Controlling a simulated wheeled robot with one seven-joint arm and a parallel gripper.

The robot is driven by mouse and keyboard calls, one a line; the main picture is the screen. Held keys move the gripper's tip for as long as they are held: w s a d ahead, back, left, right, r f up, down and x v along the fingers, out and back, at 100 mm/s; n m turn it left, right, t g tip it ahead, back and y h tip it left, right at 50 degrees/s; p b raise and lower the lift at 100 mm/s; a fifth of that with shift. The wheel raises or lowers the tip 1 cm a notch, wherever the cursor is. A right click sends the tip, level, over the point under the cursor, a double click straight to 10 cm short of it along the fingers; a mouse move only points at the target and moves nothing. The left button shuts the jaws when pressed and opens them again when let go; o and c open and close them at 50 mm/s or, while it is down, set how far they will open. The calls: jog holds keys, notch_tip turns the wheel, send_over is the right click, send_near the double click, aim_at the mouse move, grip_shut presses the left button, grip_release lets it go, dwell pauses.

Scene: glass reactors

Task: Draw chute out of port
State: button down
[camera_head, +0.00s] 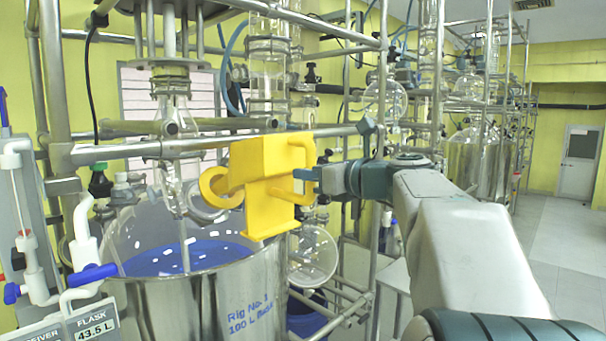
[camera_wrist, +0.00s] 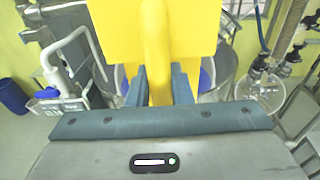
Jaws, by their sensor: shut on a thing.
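The yellow chute (camera_head: 265,180) is a boxy body with a curved spout at its left and a loop handle at its right. My gripper (camera_head: 305,182) is shut on the handle from the right. In the wrist view, my gripper's two dark fingers (camera_wrist: 160,88) stand on either side of the yellow handle, and the chute (camera_wrist: 110,30) fills the top middle. The steel vessel (camera_head: 200,305) with blue liquid stands below and left of the chute. The port cannot be made out clearly; the chute hides part of the glassware behind it.
Steel frame rails (camera_head: 225,143) run just behind and above the chute. A glass column (camera_head: 172,125) hangs at the left over the vessel. A round glass flask (camera_head: 312,257) sits below right of the chute. White piping (camera_head: 85,240) stands at the left. Open floor (camera_head: 545,225) lies at the right.

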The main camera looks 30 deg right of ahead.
jog(key=r+v, duration=0.1)
jog(key=v, duration=0.8)
dwell(0.4)
